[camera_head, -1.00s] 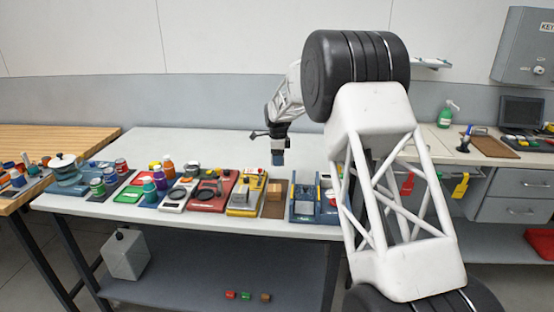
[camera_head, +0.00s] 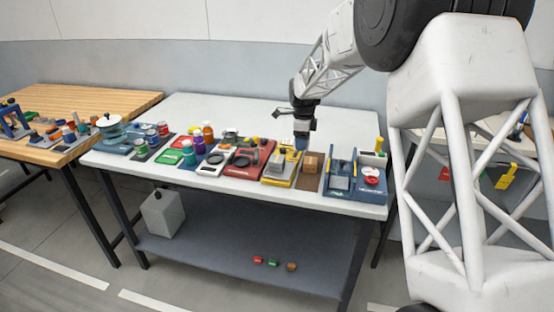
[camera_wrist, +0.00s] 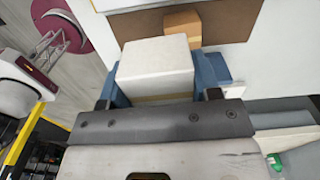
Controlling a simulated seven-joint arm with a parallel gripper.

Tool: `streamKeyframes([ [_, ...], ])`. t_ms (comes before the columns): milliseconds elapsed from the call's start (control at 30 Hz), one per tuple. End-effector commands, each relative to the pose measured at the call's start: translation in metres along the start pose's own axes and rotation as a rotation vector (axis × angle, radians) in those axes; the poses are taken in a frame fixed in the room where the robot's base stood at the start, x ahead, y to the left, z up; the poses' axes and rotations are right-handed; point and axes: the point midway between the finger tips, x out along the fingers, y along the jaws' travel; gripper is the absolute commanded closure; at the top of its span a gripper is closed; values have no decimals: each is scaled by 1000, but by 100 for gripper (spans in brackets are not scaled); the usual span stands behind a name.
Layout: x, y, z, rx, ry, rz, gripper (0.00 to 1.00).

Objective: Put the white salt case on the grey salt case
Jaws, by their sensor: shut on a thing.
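My gripper (camera_head: 301,142) has blue fingers and hangs over the white table, by the yellow tray and the brown mat. In the wrist view a white block-shaped case (camera_wrist: 156,66) sits between the two blue fingers, and my gripper is shut on it. The case has a pale tan lower edge in that view. In the head view the held case is too small to make out. I cannot pick out the grey salt case with certainty; a grey block (camera_head: 279,166) on the yellow tray is small and partly unclear.
A brown box (camera_head: 312,160) stands on the brown mat (camera_head: 309,182), and shows in the wrist view (camera_wrist: 182,22). A blue tray (camera_head: 340,192) stands to its right. Jars and coloured trays crowd the left. The table's back (camera_head: 220,107) is clear.

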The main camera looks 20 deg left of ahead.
Motion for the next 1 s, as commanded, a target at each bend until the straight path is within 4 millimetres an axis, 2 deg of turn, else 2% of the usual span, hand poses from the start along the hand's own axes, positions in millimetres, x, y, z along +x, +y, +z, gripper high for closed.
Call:
streamKeyframes([
  [33, -2, 11, 3, 0, 0, 0, 69],
  [600, -9, 129, 18, 32, 0, -1, 69],
  [800, -8, 159, 19, 41, 0, 0, 69],
  [1000, -7, 173, 20, 47, 0, -1, 69],
])
